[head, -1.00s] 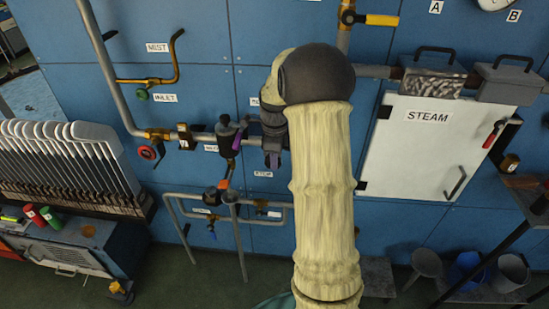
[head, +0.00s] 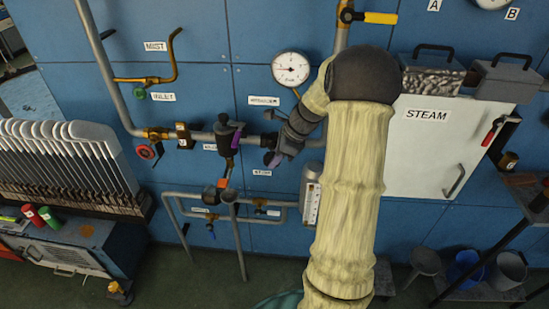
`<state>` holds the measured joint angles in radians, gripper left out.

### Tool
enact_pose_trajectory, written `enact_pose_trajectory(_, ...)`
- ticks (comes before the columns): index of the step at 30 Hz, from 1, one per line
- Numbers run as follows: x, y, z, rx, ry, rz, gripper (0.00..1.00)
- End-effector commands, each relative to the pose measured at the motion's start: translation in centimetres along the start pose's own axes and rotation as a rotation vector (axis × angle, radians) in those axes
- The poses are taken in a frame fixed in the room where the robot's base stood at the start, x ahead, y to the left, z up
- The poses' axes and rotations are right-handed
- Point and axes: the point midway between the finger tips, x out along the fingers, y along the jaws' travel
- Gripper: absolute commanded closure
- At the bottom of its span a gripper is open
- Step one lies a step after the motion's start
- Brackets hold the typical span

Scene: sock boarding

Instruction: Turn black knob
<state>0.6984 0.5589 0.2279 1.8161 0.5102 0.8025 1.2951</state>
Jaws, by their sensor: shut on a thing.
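My gripper (head: 270,150) is at the horizontal pipe on the blue wall, left of my arm, which comes up from below and bends down to the left. Its fingers are shut around a small dark part, the black knob (head: 267,139), on the pipe below a white-faced gauge. The fingers and wrist hide most of the knob, so its marking and angle cannot be read.
A black cylindrical fitting (head: 225,132) with a purple lever stands on the pipe just left of my gripper. A red handwheel (head: 146,152) is farther left. The gauge (head: 291,68) is above, a sight-glass (head: 311,195) below right. The white steam cabinet (head: 440,145) is right.

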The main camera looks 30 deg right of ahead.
Motion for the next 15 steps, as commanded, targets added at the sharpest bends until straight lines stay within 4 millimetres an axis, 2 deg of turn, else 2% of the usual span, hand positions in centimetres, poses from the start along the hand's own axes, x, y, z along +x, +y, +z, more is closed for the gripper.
enact_pose_trajectory(15, 0.35, -0.2, -0.86, 0.005, -0.497, -0.006, 1.0)
